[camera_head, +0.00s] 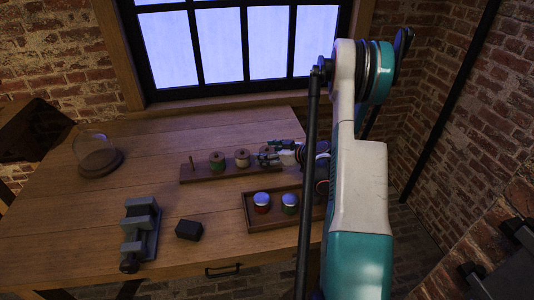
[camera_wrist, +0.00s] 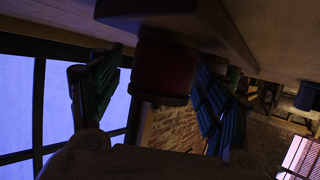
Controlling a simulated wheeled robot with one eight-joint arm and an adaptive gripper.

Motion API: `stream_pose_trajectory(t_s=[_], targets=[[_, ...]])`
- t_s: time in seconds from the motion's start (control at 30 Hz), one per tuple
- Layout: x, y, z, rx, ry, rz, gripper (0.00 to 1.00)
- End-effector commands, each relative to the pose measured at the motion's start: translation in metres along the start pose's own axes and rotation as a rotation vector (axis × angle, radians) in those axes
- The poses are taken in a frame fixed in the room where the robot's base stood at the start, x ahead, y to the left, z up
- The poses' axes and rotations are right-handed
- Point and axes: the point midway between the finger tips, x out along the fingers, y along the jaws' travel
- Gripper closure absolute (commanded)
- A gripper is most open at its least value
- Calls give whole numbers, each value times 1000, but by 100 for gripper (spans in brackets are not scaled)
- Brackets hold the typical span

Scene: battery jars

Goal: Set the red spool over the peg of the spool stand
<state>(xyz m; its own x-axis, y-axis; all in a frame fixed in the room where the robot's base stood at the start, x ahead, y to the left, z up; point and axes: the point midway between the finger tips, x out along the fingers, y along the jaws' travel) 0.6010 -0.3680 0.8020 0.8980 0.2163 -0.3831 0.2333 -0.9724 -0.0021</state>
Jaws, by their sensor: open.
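The red spool (camera_wrist: 165,72) shows in the wrist view between the two fingers of my gripper (camera_wrist: 158,80), with a gap on each side. The fingers are spread. One end of the spool overlaps the wooden spool stand (camera_wrist: 215,22); I cannot tell whether it touches it or sits on a peg. In the head view the stand (camera_head: 203,174) is a long board on the table, with a bare upright peg (camera_head: 192,164) at its left end. My gripper (camera_head: 270,155) is at its right end; the red spool is not clear there.
A green spool (camera_head: 217,161) and a pale spool (camera_head: 242,158) stand on the board between the bare peg and my gripper. A tray (camera_head: 250,221) with two jars is in front. A vise (camera_head: 140,232), a black block (camera_head: 189,230) and a glass dome (camera_head: 96,152) stand left.

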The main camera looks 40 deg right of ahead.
Motion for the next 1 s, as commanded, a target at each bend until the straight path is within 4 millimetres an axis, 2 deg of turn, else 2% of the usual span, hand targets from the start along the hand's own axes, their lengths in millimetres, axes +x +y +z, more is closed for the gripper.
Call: stream_pose_trajectory(t_s=[0.17, 0.27, 0.7, 0.83, 1.0], targets=[[-2, 0, 0, 0, 0, 1, 30], [-11, 1, 0, 1, 0, 3, 30], [-94, 1, 0, 2, 0, 3, 30], [-110, 1, 0, 1, -1, 2, 30], [-119, 0, 0, 0, 0, 0, 30]])
